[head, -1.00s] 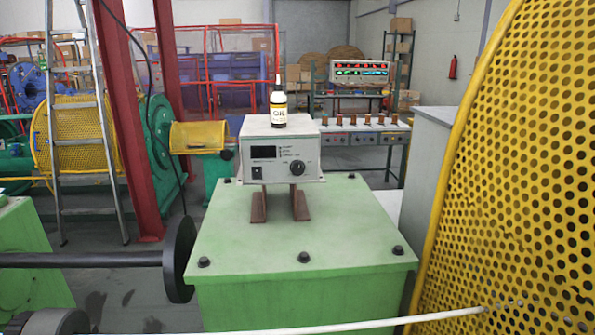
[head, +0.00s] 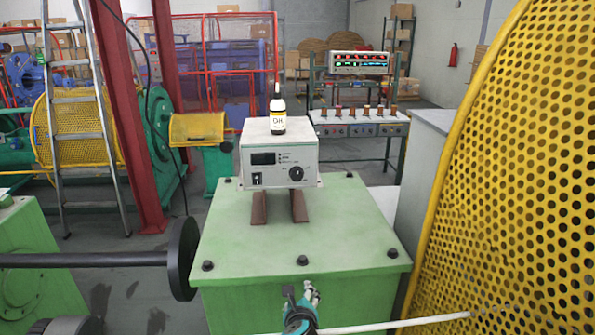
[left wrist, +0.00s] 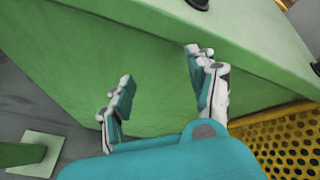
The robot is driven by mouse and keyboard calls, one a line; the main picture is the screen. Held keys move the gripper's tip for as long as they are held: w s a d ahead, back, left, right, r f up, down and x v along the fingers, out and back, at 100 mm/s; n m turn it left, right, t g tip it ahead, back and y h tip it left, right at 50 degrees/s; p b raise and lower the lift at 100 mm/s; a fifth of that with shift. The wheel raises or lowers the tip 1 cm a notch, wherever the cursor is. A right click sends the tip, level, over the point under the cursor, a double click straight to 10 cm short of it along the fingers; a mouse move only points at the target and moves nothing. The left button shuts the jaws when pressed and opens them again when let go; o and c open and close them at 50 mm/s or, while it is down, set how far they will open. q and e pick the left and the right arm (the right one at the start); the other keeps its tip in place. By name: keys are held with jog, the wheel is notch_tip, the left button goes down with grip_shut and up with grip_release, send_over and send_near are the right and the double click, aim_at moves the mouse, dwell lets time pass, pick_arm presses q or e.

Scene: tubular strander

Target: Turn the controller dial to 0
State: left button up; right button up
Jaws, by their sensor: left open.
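The controller (head: 279,160) is a pale grey box with a dark display and a switch on its front. Its round black dial (head: 296,174) is at the right of that front face. The controller rests on two brown supports on top of a green machine housing (head: 240,240). My left gripper (head: 312,288) is low at the housing's front edge, below and apart from the dial. In the left wrist view the left gripper (left wrist: 158,85) is open and empty, facing the green side wall. The controller is not in the wrist view. My right gripper is not in view.
An oil bottle (head: 278,110) stands on the controller. Black bolts stud the housing top. A yellow perforated guard (head: 510,170) rises close on the right. A white rod (head: 395,324) crosses the front. A black shaft with a disc (head: 182,258) is on the left.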

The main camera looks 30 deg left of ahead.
pick_arm(q)
notch_tip(320, 180, up, 15)
jog(key=w+m+t+y, duration=0.2)
jog(key=m, duration=0.1)
jog(key=m+t+y+p, duration=0.1)
jog(key=m+t+y, duration=0.1)
jog(key=m, duration=0.2)
send_near(297, 177)
jog(key=p+x, duration=0.3)
jog(key=x, duration=0.6)
jog(key=shift+p, duration=0.3)
jog(key=shift+c, duration=0.4)
jog(key=c, duration=1.1)
jog(key=shift+o, duration=0.2)
